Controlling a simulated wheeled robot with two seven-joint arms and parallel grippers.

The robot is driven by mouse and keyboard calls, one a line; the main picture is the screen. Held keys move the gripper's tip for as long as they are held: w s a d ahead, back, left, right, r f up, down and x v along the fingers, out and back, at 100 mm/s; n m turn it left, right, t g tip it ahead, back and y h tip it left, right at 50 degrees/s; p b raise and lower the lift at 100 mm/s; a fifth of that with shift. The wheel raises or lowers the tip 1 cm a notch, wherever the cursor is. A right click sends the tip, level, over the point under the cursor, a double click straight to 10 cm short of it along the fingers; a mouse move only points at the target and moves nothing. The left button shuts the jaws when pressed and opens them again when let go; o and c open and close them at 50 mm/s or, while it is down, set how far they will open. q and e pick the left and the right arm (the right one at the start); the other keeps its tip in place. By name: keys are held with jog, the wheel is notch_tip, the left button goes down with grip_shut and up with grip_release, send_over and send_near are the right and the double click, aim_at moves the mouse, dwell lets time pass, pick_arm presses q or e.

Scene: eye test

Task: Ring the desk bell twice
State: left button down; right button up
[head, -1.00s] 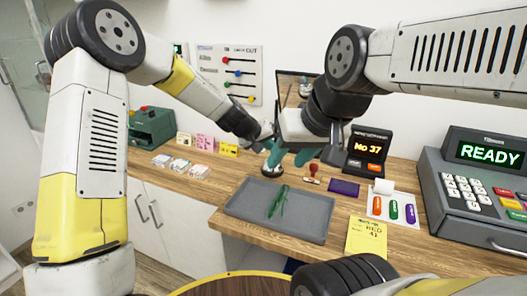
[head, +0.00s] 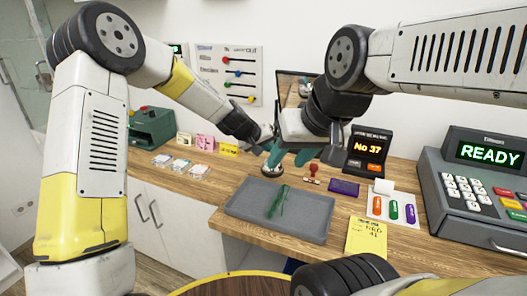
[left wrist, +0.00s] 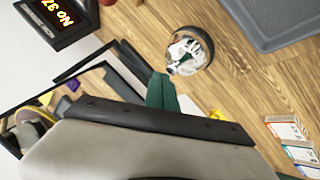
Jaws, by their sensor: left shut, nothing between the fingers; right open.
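The desk bell (head: 272,171), a shiny dome on a dark base, stands on the wooden counter behind the grey tray. It also shows in the left wrist view (left wrist: 189,51). I cannot tell whether any finger touches the bell.
The grey tray (head: 240,205) holds a green item. A red-handled stamp (head: 312,171), a purple pad (head: 344,187), a number display (head: 368,150) and a cash register (head: 470,185) stand to the right. Small cards (head: 180,165) lie left. A dark-framed panel (head: 290,88) stands behind my grippers.

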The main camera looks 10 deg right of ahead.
pick_arm(q)
jog(key=shift+f, duration=0.4)
dwell(0.7)
jog(key=shift+r, duration=0.85)
jog(key=shift+r, duration=0.15)
notch_tip(320, 180, up, 5)
jog(key=shift+f, duration=0.15)
dwell(0.3)
dwell(0.4)
pick_arm(e)
grip_shut()
dwell(1.6)
